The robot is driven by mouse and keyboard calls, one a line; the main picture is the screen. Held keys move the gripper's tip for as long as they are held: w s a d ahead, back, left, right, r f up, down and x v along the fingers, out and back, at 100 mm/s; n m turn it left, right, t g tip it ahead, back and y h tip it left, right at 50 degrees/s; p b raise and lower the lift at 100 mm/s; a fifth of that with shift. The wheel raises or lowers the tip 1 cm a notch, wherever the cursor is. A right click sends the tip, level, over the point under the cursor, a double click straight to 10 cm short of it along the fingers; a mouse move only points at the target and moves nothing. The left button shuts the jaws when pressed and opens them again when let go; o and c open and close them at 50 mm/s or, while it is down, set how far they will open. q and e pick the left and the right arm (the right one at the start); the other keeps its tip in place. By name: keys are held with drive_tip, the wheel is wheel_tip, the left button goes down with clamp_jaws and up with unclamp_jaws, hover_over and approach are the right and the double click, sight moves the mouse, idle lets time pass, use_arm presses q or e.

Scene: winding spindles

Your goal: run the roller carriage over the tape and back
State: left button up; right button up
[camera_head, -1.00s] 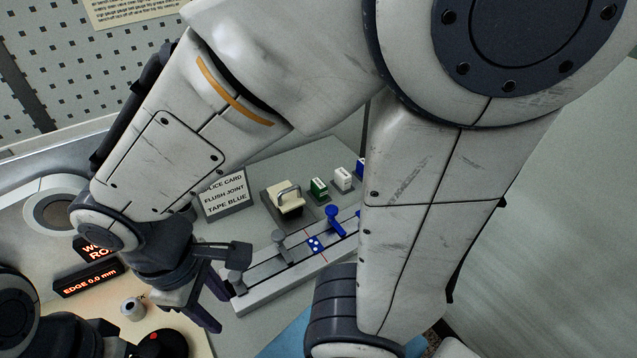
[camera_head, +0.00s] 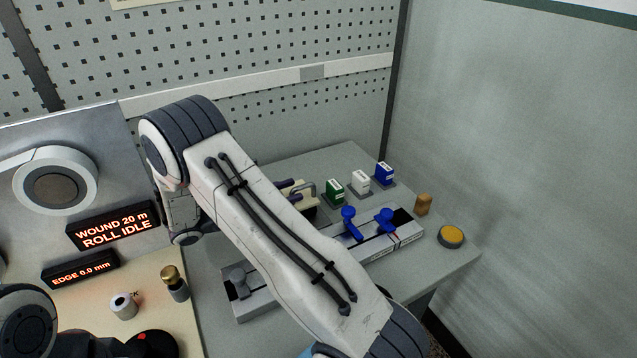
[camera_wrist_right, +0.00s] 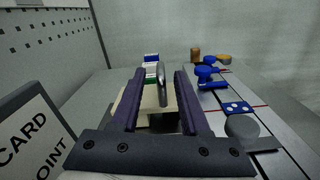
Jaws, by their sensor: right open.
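The cream carriage with a metal loop handle (camera_head: 308,199) sits on the grey bench behind the splice block, partly hidden by my right arm. My right gripper (camera_head: 291,190) is open at it, mostly hidden in the head view. In the right wrist view the open gripper (camera_wrist_right: 160,74) has its two purple fingers on either side of the upright handle (camera_wrist_right: 161,84), with the cream body (camera_wrist_right: 155,122) below. The long splice block (camera_head: 408,238) carries blue clamps and a grey knob. A white-dotted blue tape piece (camera_wrist_right: 237,107) lies across its track. Of my left arm, only dark parts show at the lower left.
Green (camera_head: 334,190), white (camera_head: 361,182) and blue (camera_head: 385,174) dispensers stand behind the block. A yellow button (camera_head: 451,235) and tan cylinder (camera_head: 424,204) are at the right. A sign card (camera_wrist_right: 30,139) stands close left of the gripper. The wall bounds the right.

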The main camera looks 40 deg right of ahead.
drive_tip(key=p+x, duration=0.1)
drive_tip(key=x, duration=0.7)
drive_tip(key=shift+d, duration=0.15)
clamp_jaws()
idle(1.1)
